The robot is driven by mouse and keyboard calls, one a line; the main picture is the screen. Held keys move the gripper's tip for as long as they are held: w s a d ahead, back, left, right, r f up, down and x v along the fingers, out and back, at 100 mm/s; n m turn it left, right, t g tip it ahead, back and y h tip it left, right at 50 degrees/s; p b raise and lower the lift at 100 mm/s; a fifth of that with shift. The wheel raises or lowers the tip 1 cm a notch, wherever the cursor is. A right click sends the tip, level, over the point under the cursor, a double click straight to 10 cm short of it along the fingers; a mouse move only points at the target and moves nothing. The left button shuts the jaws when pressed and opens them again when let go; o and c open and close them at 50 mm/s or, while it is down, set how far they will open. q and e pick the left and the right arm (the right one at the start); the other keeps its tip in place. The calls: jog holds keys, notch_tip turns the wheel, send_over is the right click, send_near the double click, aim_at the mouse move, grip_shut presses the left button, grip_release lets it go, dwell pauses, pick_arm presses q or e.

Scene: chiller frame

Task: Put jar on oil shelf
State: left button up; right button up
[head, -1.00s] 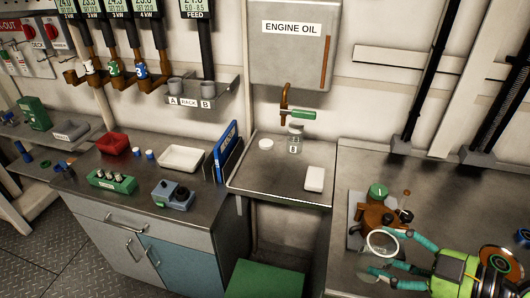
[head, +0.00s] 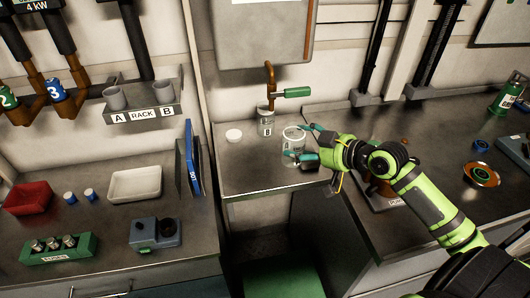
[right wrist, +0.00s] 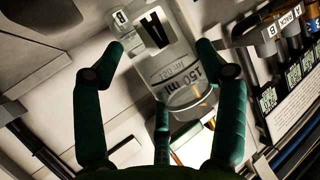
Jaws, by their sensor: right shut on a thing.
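My right gripper (head: 302,141) is shut on a clear glass jar (head: 293,147) and holds it upright over the right part of the oil shelf (head: 238,178). I cannot tell whether its base touches the shelf. In the right wrist view the jar (right wrist: 180,75) sits between the teal fingers and carries a label "A" and "150 ml" print. A second jar marked B (head: 266,125) stands on the shelf behind and left of it, under the oil tap (head: 270,85). My left gripper is not in view.
A white round lid (head: 234,135) lies on the shelf's back left. A blue binder (head: 194,160) stands by its left edge. A brown device (head: 380,188) is partly behind my right arm on the right counter. The front left of the shelf is clear.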

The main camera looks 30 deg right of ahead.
jog(key=w+d+r+m+h, duration=0.1)
jog(key=w+d, duration=0.1)
jog(key=d, duration=0.2)
jog(key=w+d+r+m+h, duration=0.1)
jog(key=w+d+r+h, duration=0.1)
jog(key=d, duration=0.3)
jog(key=shift+t, duration=0.4)
jog(key=shift+w+a+f+p, duration=0.6)
jog(key=shift+a+f+p, duration=0.05)
jog(key=shift+a+f, duration=1.15)
jog(key=shift+w+a+f+p, duration=0.55)
jog(key=shift+a+f+p, duration=0.05)
jog(key=shift+a+f, duration=1.2)
jog(key=shift+w+a+f+p, duration=0.65)
jog(key=shift+a+f, duration=1.05)
jog(key=shift+f, duration=0.15)
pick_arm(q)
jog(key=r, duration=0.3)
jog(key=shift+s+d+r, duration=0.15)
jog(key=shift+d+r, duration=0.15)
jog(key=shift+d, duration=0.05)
pick_arm(e)
jog(key=shift+s, duration=0.1)
jog(key=o, duration=1.2)
